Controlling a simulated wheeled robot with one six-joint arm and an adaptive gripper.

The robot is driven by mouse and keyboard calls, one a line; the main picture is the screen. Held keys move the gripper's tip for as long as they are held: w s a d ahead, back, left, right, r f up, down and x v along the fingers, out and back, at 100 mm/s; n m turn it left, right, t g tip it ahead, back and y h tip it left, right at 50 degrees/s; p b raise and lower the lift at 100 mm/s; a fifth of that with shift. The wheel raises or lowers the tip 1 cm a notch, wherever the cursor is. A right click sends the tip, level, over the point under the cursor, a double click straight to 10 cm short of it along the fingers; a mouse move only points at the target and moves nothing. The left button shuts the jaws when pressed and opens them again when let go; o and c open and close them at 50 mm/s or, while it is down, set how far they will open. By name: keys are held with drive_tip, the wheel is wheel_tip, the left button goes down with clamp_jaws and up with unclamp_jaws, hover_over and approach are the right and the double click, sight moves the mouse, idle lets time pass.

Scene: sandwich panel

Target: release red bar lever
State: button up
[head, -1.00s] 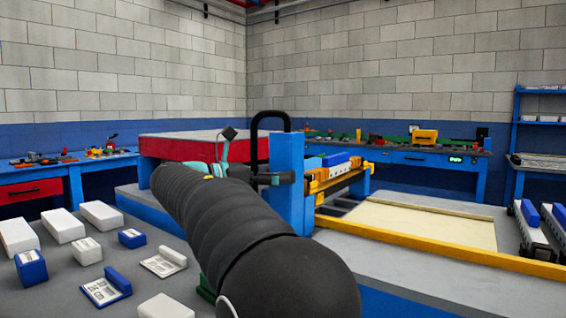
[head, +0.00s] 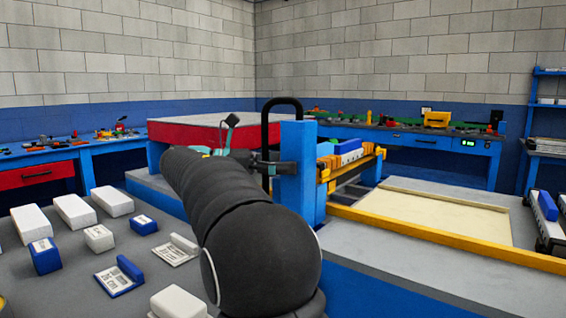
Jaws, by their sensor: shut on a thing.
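A black looped handle (head: 283,103) rises beside the top of a blue post (head: 297,175). It is upright. A long red bar (head: 190,137) with a grey top lies to the left, behind my arm. My gripper (head: 274,167) is small and dark in the head view, at the end of my arm, at the lower part of the handle by the post. It is shut on the handle, as far as I can see. My arm hides much of the gripper, and the fingertips are hard to make out.
White and blue blocks (head: 74,211) lie on the grey bench at left. A pale panel (head: 430,212) lies in a bed behind a yellow rail (head: 440,237) at right. A gantry (head: 350,163) stands beside the post. Blue workbenches line the walls.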

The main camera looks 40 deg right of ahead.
drive_tip(key=o, duration=1.4)
drive_tip(key=shift+r, duration=0.1)
wheel_tip(320, 180, up, 10)
drive_tip(key=shift+f, duration=0.1)
